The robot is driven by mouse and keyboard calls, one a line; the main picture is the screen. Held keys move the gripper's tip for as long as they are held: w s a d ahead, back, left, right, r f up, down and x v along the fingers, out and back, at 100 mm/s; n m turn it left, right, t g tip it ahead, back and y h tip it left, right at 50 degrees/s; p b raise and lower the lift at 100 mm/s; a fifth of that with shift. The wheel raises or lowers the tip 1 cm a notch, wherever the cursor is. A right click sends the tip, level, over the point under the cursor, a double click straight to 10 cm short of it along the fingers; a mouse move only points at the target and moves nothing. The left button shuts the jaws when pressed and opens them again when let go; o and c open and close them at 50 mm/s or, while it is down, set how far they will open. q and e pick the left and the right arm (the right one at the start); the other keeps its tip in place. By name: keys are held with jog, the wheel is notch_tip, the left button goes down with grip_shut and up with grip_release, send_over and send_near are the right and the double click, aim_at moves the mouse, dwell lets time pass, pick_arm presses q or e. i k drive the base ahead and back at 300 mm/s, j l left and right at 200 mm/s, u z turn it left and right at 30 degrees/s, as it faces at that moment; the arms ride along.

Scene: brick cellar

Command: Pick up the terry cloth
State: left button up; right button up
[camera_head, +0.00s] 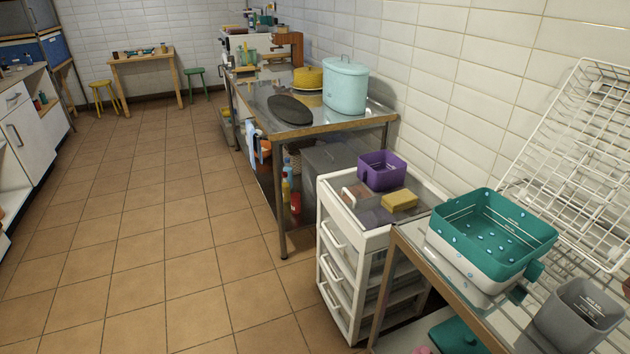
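Neither of my grippers shows in the head view. I cannot tell for certain which thing is the terry cloth. A flat purple-grey piece (377,217) that looks like folded cloth lies on top of the white drawer cart (375,240), in front of a yellow sponge (399,200). A light blue cloth (251,146) hangs at the left side of the steel table (345,122). Both are small in the picture and their texture is not clear.
A purple bin (382,170) stands at the back of the cart. A teal basin (492,232) and grey container (579,315) stand on the near right shelf. A white wire rack (575,160) leans on the wall. The tiled floor (160,230) at left is clear.

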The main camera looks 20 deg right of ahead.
aim_at(400, 201)
jog(key=i+j+u, duration=0.15)
jog(key=i+u, duration=0.2)
jog(key=i, duration=1)
jog(key=i+z, duration=0.35)
jog(key=i+j+z, duration=0.15)
jog(key=i+z, duration=0.2)
jog(key=i+j+z, duration=0.2)
jog(key=z, duration=0.2)
